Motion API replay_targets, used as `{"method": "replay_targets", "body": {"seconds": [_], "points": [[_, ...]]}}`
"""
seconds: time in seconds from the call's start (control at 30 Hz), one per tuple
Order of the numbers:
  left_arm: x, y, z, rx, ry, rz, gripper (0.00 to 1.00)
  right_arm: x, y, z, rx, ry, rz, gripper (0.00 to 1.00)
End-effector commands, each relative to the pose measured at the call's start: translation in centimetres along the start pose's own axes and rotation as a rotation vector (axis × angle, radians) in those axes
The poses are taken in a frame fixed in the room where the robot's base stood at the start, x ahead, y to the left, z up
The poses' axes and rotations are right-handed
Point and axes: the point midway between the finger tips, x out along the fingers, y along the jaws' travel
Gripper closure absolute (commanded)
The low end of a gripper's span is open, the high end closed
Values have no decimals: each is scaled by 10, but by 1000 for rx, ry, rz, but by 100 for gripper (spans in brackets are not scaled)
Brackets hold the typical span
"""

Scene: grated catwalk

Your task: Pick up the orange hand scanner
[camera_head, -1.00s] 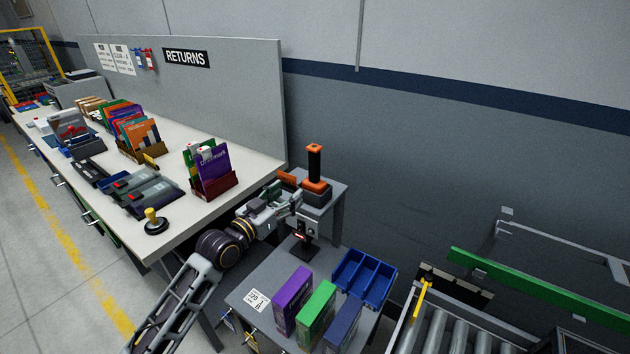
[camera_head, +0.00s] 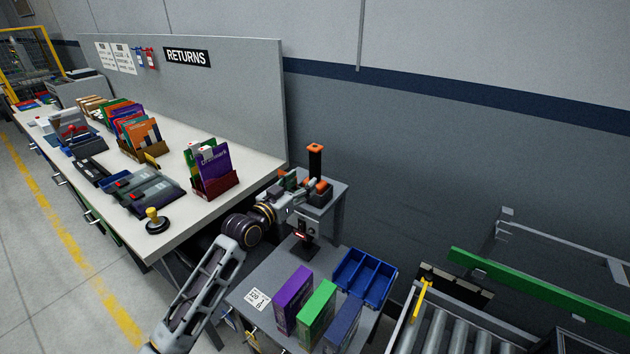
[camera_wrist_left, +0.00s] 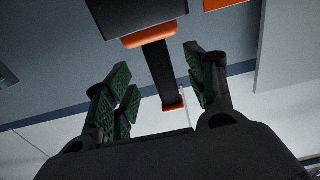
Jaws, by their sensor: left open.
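The orange hand scanner (camera_head: 315,162) stands upright on a small grey stand beside the returns counter, its black handle with an orange tip pointing up. My left gripper (camera_head: 304,185) is at the scanner in the head view and partly hides its orange lower part. In the left wrist view the black handle (camera_wrist_left: 160,72) with orange ends shows between the spread green-padded fingers of my left gripper (camera_wrist_left: 156,82). The fingers are open and do not appear to be closed on it. My right gripper is in neither view.
The low table (camera_head: 262,284) in front holds purple, green and blue boxes and a blue divided bin (camera_head: 363,275). The returns counter (camera_head: 200,215) on the left carries folders and devices. A roller conveyor (camera_head: 440,325) is at the lower right.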

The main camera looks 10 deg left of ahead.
Motion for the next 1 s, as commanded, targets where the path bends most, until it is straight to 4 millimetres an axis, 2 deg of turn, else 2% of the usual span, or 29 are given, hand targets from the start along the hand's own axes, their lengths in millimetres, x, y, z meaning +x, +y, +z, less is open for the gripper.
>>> {"method": "replay_targets", "body": {"seconds": [0.23,0.77,1.0], "points": [[18,0,0,-1,0,0,45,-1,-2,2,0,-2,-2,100],[23,1,0,-1,0,0,45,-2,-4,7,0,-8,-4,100],[38,2,-2,-1,1,1,45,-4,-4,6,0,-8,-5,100]]}}
